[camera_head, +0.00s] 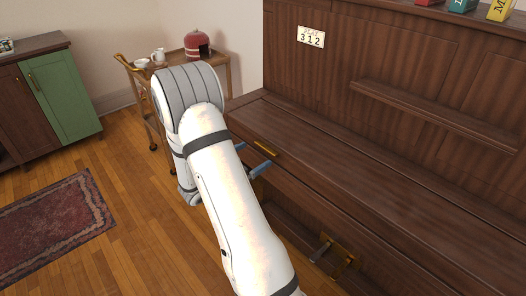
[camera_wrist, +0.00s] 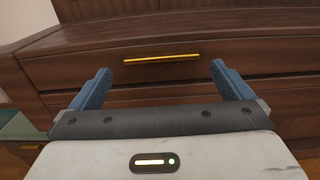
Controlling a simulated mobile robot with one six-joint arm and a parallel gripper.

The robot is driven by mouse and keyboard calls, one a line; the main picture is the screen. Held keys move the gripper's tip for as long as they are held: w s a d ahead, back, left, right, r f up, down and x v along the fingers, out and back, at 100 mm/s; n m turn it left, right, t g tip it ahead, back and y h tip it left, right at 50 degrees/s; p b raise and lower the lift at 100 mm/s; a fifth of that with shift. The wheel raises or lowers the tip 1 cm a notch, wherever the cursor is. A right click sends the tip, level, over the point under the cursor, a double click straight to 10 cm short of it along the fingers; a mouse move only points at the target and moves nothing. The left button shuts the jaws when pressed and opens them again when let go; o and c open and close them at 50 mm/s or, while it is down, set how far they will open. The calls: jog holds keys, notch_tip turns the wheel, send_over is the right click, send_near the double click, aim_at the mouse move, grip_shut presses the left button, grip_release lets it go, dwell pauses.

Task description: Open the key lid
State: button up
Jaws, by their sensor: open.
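The key lid (camera_head: 330,140) of the brown wooden upright piano is closed, lying flat over the keyboard. Its brass handle (camera_head: 266,149) is on the front edge, just beyond my gripper (camera_head: 262,158). In the wrist view the brass handle (camera_wrist: 162,59) runs level across the lid's front face (camera_wrist: 215,61). My gripper (camera_wrist: 161,82) is open there, with its two blue fingers apart, one to each side and a little below the handle. Nothing is between the fingers. My arm hides the left part of the piano front in the head view.
A wooden trolley (camera_head: 136,72) with a red domed item (camera_head: 197,45) and white cups stands behind my arm. A cabinet with a green door (camera_head: 62,96) and a patterned rug (camera_head: 52,228) are at left. Brass pedals (camera_head: 337,256) are low on the piano. Wooden floor is clear between.

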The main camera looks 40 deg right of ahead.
aim_at(264, 149)
jog(key=shift+w+d, duration=0.15)
jog(key=shift+d, duration=1.8)
